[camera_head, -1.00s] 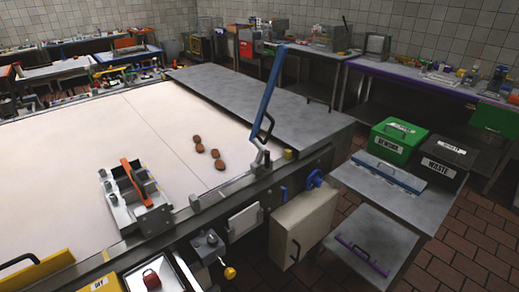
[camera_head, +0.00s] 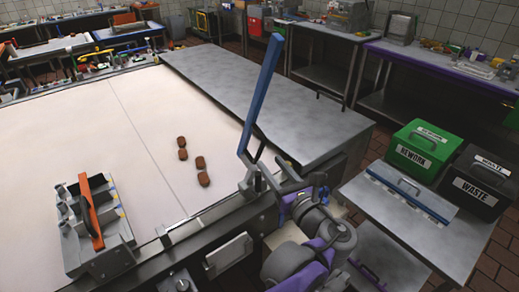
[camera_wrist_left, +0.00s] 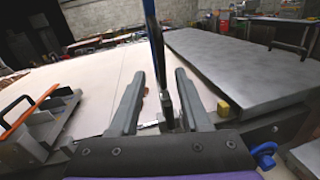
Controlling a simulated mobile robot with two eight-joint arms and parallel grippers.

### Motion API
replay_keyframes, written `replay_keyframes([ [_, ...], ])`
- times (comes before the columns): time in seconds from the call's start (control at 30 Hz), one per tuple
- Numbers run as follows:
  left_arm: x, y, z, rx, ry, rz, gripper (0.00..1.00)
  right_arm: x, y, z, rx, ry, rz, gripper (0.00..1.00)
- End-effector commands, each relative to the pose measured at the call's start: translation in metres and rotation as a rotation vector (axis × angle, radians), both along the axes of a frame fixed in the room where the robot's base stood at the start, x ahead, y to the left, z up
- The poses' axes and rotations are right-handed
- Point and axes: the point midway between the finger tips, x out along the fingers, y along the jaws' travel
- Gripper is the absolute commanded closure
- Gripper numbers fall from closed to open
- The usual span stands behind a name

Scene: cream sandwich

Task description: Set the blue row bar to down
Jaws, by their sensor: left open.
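In the left wrist view the bar (camera_wrist_left: 154,40) rises between the two spread fingers of the gripper (camera_wrist_left: 160,76), nearer the right one. I cannot tell whether either finger touches it. The bar's foot is partly hidden by the gripper. My right gripper is not in view.
Several brown biscuits (camera_head: 183,154) lie on the pale surface (camera_head: 130,130) left of the bar. A grey metal tabletop (camera_head: 250,95) lies behind it. A carrier with an orange handle (camera_head: 90,212) stands at left. Green rework (camera_head: 420,150) and black waste (camera_head: 478,182) bins stand at right.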

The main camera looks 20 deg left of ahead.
Motion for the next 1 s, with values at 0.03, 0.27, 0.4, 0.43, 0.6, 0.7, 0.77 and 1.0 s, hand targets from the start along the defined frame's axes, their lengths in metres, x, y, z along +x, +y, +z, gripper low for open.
replay_keyframes([
  [0.03,0.009,0.009,0.001,0.000,0.000,0.005,0.53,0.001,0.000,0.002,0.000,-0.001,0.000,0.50],
  [0.27,0.039,0.036,0.001,-0.002,-0.001,0.003,0.53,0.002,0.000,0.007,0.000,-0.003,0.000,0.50],
  [0.4,0.050,0.045,0.001,-0.002,-0.001,0.002,0.53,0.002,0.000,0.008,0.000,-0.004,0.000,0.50],
  [0.43,0.051,0.046,0.001,-0.002,-0.001,0.002,0.53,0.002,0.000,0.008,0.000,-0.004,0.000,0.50],
  [0.6,0.054,0.049,0.000,-0.003,0.000,0.000,0.53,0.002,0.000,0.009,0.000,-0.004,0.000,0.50],
  [0.7,0.054,0.049,0.000,-0.004,0.000,0.000,0.53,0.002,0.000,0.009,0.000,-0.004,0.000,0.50],
  [0.77,0.054,0.049,0.000,-0.004,0.000,0.000,0.53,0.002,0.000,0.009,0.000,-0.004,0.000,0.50],
  [1.0,0.054,0.048,0.000,-0.004,0.000,0.000,0.93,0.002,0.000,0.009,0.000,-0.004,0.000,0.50],
])
